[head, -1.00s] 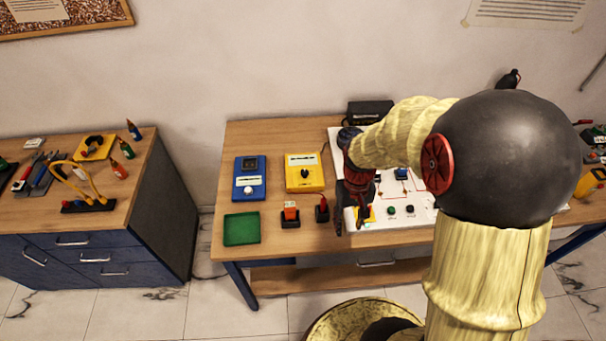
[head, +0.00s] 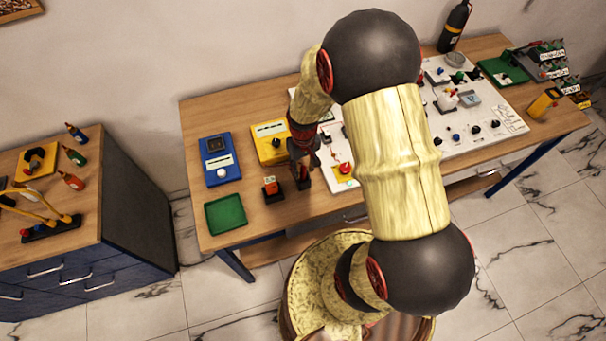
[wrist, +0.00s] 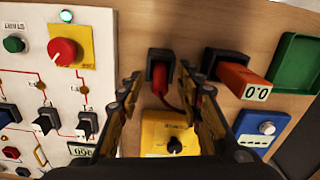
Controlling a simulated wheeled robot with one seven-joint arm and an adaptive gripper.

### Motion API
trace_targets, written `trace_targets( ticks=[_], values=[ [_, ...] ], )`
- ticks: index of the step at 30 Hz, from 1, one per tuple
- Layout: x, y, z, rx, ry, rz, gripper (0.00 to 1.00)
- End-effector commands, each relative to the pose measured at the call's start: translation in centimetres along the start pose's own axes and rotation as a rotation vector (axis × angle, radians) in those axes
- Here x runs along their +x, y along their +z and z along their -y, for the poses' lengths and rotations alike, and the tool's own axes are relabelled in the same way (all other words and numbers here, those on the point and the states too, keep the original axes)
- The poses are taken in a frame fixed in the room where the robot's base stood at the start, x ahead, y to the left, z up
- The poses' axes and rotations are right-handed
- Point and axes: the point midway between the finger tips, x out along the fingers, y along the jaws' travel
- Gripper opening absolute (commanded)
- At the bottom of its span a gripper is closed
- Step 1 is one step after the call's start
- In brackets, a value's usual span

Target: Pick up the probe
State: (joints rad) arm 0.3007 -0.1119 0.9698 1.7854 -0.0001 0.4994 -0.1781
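The probe (wrist: 161,82) is red and sits in a black holder (wrist: 160,58), with what looks like a red lead curving away from it. In the wrist view it lies between the two fingers of my gripper (wrist: 160,74), which are spread apart with a gap on both sides. My gripper also shows in the head view (head: 304,160), pointing down at the holder (head: 302,182). There my gripper and wrist hide most of the probe.
An orange device (head: 270,184) reading 0.0 stands in a black holder close to the left. A green tray (head: 225,214), blue meter (head: 220,159) and yellow meter (head: 270,143) lie near. A white panel (wrist: 100,22) with a red knob (wrist: 63,50) borders the other side.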

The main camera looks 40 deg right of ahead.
Motion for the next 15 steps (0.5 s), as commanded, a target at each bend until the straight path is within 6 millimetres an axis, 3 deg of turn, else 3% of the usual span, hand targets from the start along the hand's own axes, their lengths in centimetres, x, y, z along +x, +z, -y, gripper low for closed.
trace_targets(
  ticks=[5,12,15],
  values=[
    [1.7,-0.1,0.0,0.0,0.0,-0.001,0.36],
    [1.8,-0.1,0.0,0.0,0.0,-0.002,0.36],
    [1.8,-0.1,0.0,0.0,0.0,-0.001,0.31]
  ],
)
